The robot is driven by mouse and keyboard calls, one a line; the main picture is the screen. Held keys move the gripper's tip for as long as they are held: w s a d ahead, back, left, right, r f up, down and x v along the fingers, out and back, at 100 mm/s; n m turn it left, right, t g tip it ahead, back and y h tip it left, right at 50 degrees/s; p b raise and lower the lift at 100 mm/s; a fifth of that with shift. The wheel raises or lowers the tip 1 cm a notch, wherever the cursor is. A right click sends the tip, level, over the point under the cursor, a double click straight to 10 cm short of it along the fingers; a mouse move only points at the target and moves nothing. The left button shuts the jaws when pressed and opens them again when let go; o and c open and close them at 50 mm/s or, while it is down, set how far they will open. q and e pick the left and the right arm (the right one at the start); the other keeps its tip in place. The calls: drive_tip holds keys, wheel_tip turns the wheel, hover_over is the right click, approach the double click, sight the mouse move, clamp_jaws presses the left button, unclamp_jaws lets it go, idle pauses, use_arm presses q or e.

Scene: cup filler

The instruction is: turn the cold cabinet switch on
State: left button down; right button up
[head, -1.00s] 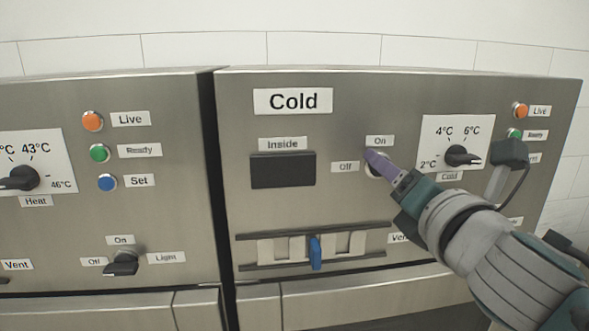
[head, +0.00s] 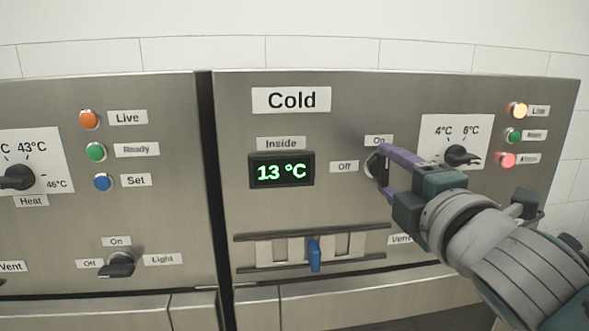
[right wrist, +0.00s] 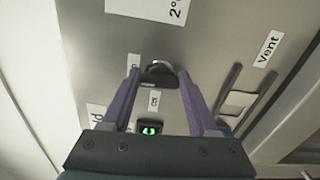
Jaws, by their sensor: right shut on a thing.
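The cold cabinet switch (head: 371,166) is a dark round knob between the On label (head: 378,141) and the Off label (head: 344,167). My right gripper (head: 384,168) is at the knob, its purple fingers shut on it and hiding much of it. In the right wrist view the knob (right wrist: 160,73) shows between the fingertips. The Inside display (head: 282,170) is lit and reads 13 °C in green. The orange Live lamp (head: 518,110) glows, and the red lamp (head: 507,160) below glows too. My left gripper is not in view.
The temperature dial (head: 457,156) is just right of the gripper. A slider with a blue handle (head: 314,255) lies below left. The hot-side panel (head: 190,190), with its own lamps and Light switch (head: 121,264), stands to the left.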

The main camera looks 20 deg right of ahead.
drive_tip(key=shift+m, duration=0.5)
drive_tip(key=o, duration=1.4)
drive_tip(key=shift+s, duration=0.1)
drive_tip(key=shift+s+a+f, duration=0.1)
drive_tip(key=shift+s, duration=0.2)
drive_tip(key=b+v, duration=0.3)
drive_tip(key=v, duration=0.6)
drive_tip(key=shift+s+b, duration=0.1)
drive_tip(key=shift+b, duration=0.25)
